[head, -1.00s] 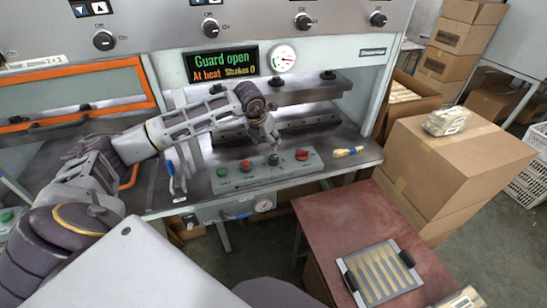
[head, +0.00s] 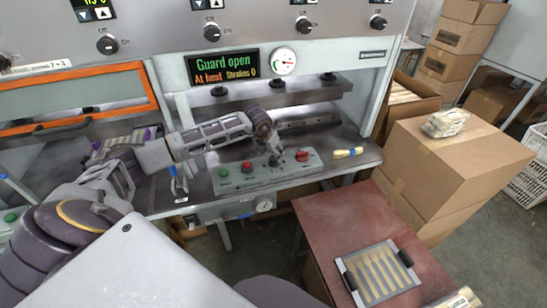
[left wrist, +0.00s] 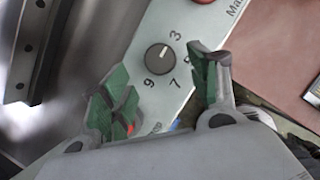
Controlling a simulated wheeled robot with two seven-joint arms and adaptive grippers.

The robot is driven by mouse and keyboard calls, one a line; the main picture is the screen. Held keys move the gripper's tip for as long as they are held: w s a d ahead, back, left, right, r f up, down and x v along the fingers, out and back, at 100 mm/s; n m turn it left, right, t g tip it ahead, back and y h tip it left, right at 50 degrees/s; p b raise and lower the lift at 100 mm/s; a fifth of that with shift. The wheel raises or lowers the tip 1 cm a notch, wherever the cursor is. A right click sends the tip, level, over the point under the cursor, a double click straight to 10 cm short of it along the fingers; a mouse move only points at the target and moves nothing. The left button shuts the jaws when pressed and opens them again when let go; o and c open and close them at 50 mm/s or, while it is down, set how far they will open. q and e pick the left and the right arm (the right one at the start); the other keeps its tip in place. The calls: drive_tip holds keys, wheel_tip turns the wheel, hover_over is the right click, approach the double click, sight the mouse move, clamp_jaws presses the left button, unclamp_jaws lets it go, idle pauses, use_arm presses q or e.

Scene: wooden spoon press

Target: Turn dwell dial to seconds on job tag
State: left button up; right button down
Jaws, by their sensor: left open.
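The dwell dial (left wrist: 159,58) is a round grey knob on the pale control panel (left wrist: 185,25), with 3, 7 and 9 readable around it. Its light mark points up and slightly right, toward the 3. My left gripper (left wrist: 163,88) is open, its green-padded fingers on either side below the dial, apart from it. In the head view, the left gripper (head: 275,158) hangs over the panel (head: 250,180) and mostly hides the dial. My right gripper is out of view.
A red button (head: 247,167), a green button (head: 224,172) and a red knob (head: 302,155) flank the dial. A yellow-handled tool (head: 347,152) lies to the right. The display (head: 223,66) reads "Guard open". A spoon tray (head: 378,272) sits on the red table (head: 345,215).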

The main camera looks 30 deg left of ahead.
sight(274, 158)
use_arm(q)
drive_tip(key=x, duration=0.3)
drive_tip(key=shift+w+f+p, duration=0.1)
drive_tip(key=shift+f+p, duration=0.15)
drive_tip(key=shift+p, duration=0.05)
drive_tip(key=shift+x, duration=1)
drive_tip(key=c, duration=1)
drive_tip(key=shift+c, duration=0.2)
